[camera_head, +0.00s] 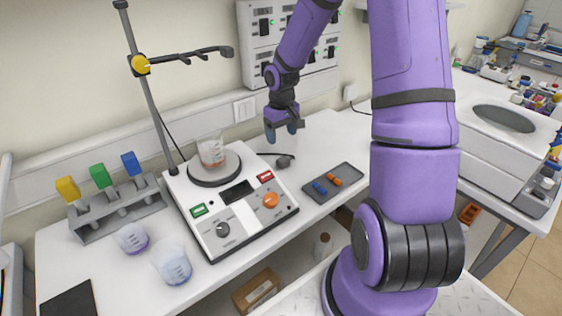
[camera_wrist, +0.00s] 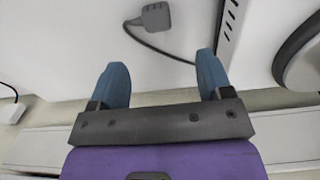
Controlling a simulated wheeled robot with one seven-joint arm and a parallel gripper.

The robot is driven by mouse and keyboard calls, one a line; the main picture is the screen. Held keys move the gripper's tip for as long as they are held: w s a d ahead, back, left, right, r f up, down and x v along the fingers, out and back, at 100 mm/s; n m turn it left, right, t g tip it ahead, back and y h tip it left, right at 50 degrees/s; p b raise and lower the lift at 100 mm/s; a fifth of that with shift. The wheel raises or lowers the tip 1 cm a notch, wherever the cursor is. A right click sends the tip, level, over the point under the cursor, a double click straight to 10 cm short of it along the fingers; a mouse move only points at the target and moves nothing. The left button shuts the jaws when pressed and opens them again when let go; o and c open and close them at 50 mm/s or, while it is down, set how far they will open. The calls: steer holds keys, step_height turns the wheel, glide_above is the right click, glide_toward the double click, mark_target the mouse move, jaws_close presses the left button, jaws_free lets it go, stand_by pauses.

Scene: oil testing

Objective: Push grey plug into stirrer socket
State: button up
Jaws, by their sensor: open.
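The grey plug (camera_head: 284,161) lies on the white bench just right of the stirrer, with its dark cable beside it. The wrist view also shows the plug (camera_wrist: 155,17), at the top and beyond my fingertips. The stirrer (camera_head: 230,200) is a white box with knobs and a round plate carrying a beaker. Its vented side and plate edge (camera_wrist: 300,45) show at the right of the wrist view. I cannot make out its socket. My gripper (camera_head: 281,132) hangs above the bench behind the plug. Its blue fingers (camera_wrist: 160,66) are apart and empty.
A dark tray (camera_head: 333,183) with blue and orange pieces lies right of the stirrer. A stand (camera_head: 150,90) with a side arm rises behind the stirrer. Beakers (camera_head: 172,264) and a rack (camera_head: 120,208) stand left. Wall switch boxes are behind my arm.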

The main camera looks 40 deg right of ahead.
glide_above(283, 159)
steer(key=f, duration=0.5)
steer(key=shift+w+a, duration=0.1)
steer(key=shift+a, duration=0.1)
steer(key=shift+f, duration=0.3)
steer(key=shift+d+f, duration=0.2)
steer(key=shift+f, duration=2.4)
steer(key=c, duration=1)
steer(key=shift+o, duration=0.2)
